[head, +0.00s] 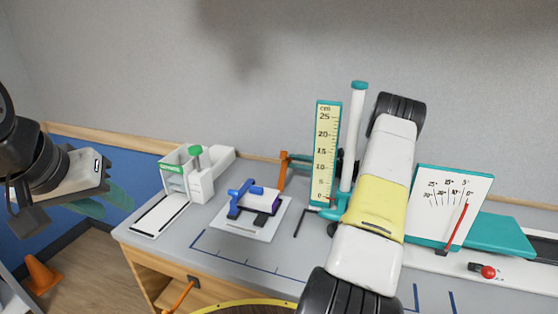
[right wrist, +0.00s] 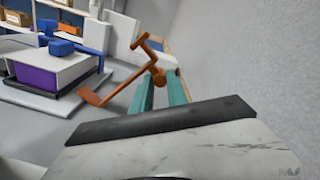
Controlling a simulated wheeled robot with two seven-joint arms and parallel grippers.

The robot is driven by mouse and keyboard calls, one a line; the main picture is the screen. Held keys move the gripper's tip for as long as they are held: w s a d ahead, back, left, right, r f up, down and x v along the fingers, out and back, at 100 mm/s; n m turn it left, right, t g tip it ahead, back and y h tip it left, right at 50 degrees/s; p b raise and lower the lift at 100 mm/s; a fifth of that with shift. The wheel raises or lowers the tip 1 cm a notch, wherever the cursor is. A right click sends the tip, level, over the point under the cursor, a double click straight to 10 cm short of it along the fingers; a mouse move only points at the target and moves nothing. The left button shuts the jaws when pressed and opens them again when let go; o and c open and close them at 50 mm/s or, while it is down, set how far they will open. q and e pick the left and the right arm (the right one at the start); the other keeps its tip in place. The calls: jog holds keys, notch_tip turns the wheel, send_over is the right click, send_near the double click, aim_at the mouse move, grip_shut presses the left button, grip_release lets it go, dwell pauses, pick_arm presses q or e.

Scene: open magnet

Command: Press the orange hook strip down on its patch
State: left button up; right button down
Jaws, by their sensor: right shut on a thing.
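The orange hook strip (right wrist: 118,88) shows in the right wrist view as a bent bar with an upright, hooked end. In the head view the orange piece (head: 283,172) stands at the back of the bench, left of the cm scale. I cannot make out the patch. My left gripper (head: 108,200) is at the far left, beyond the bench edge and away from the strip; its opening is unclear.
A white plate (head: 262,233) bears a purple-and-white block with a blue clamp (head: 236,202), left of the strip. Further left is a white-and-green device (head: 175,166). A cm scale (head: 325,150) and a dial board (head: 452,205) stand to the right. The front middle bench is clear.

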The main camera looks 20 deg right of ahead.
jog(key=s+a+r+n, duration=0.3)
jog(key=s+r+n, duration=0.1)
jog(key=r+n, duration=0.1)
jog(key=shift+r, duration=0.45)
dwell(0.5)
jog(key=c, duration=1.6)
grip_release()
jog(key=shift+s, duration=0.1)
jog(key=shift+f, duration=0.15)
